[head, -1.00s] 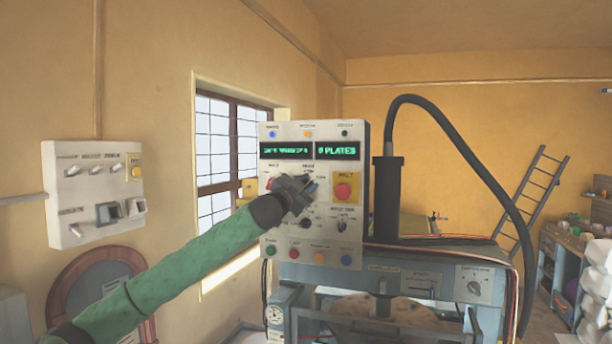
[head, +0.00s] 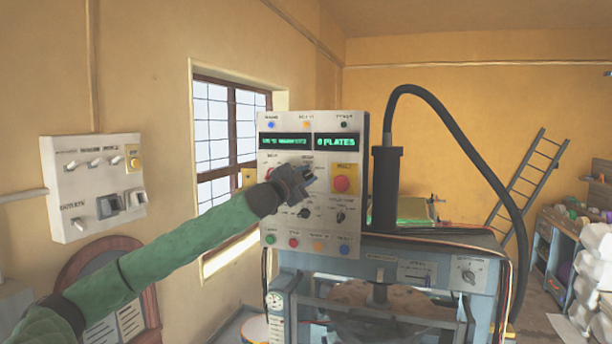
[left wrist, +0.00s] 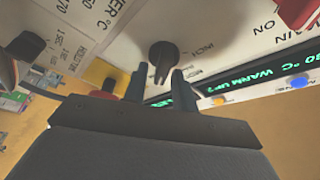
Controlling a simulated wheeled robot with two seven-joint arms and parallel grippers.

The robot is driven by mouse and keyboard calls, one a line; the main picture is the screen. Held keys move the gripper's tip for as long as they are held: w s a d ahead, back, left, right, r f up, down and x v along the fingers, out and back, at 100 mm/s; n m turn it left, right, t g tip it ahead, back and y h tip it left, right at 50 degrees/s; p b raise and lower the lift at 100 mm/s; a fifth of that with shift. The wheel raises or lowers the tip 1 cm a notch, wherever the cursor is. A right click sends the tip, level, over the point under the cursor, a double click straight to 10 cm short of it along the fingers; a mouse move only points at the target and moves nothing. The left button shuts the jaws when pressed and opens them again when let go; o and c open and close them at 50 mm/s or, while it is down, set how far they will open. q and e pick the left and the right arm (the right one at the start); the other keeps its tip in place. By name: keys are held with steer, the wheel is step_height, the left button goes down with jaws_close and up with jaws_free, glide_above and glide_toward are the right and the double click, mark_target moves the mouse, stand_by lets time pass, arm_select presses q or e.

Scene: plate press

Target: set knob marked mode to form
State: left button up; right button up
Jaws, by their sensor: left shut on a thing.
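A white control panel (head: 275,222) with green-lit displays stands upright on the press. My left gripper (head: 305,180) is at the middle of its face and hides part of the dials there. In the left wrist view, the left gripper (left wrist: 158,84) has its two dark fingers on either side of a black pointer knob (left wrist: 162,54) and is shut on it. The word INCH is printed beside this knob. The knob's own name and the word FORM cannot be read here. The right gripper is not in view.
A red button on a yellow plate (head: 342,183) sits right of the gripper. Other black knobs (head: 303,213) lie below it. A thick black hose (head: 440,110) arches at the right. A white switch box (head: 95,180) hangs on the left wall.

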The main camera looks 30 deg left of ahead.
arm_select(q)
steer(key=shift+f, duration=0.1)
steer(key=shift+c, duration=0.2)
steer(key=o, duration=0.7)
steer(key=shift+c, duration=0.2)
steer(key=shift+a, duration=0.1)
